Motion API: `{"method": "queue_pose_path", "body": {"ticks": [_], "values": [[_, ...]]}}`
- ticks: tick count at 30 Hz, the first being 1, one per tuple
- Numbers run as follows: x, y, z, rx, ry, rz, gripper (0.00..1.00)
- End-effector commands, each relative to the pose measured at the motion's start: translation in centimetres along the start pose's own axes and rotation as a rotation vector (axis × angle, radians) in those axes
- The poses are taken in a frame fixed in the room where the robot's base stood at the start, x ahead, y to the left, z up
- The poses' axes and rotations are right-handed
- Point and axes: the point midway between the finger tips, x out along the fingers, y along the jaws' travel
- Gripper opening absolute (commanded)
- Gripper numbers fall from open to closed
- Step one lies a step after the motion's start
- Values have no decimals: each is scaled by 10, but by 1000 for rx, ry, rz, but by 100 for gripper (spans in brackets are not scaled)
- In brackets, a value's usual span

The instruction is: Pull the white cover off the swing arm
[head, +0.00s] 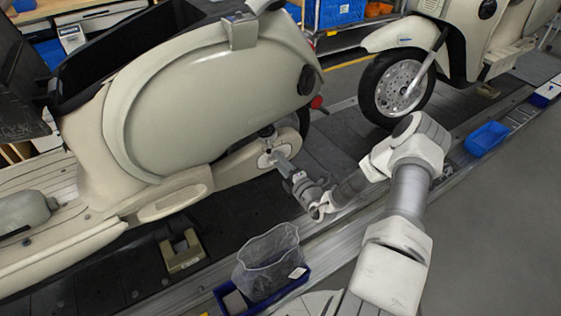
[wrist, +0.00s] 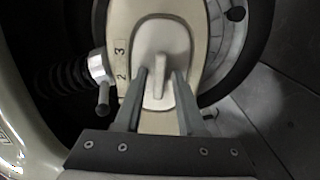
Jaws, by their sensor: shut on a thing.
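The white cover (wrist: 160,42) sits on the end of the cream swing arm (wrist: 122,25) in the wrist view, with a raised upright tab in its middle. It looks seated against the arm; no gap shows. In the head view the cover (head: 265,160) is a small pale patch at the rear wheel end of the swing arm (head: 230,166). My gripper (wrist: 160,76) has its two fingers on either side of the tab and is shut on it. In the head view my gripper (head: 281,163) reaches the cover from the lower right. The contact itself is partly hidden by the fingers.
A bolt-like stud (wrist: 103,98) and dark spring stand left of the fingers. A blue bin (head: 262,300) with a clear bag (head: 268,262) sits on the conveyor edge below. Another blue bin (head: 486,138) lies right. A second scooter (head: 440,45) stands behind.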

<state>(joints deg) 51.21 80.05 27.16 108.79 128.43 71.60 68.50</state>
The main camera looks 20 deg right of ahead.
Motion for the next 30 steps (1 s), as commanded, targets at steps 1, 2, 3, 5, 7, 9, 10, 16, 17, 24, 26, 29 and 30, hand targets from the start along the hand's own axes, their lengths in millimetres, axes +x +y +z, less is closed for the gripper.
{"method": "queue_pose_path", "body": {"ticks": [1, 2, 3, 5, 7, 9, 10, 16, 17, 24, 26, 29, 30], "values": [[18, 9, -1, -10, 2, 20, 0], [18, 9, -1, -10, 2, 20, 0], [18, 9, -1, -10, 2, 20, 0], [18, 9, -1, -10, 2, 20, 0], [18, 9, -1, -10, 2, 20, 0], [18, 9, -1, -10, 2, 20, 0], [18, 9, -1, -10, 2, 20, 0], [18, 9, -1, -10, 2, 21, 0], [18, 9, -1, -10, 2, 21, 0], [14, 10, -1, -10, 2, 20, 0], [12, 10, -1, -10, 3, 20, 0], [9, 9, -1, -11, 3, 20, 0], [8, 9, -1, -11, 3, 20, 0]]}}
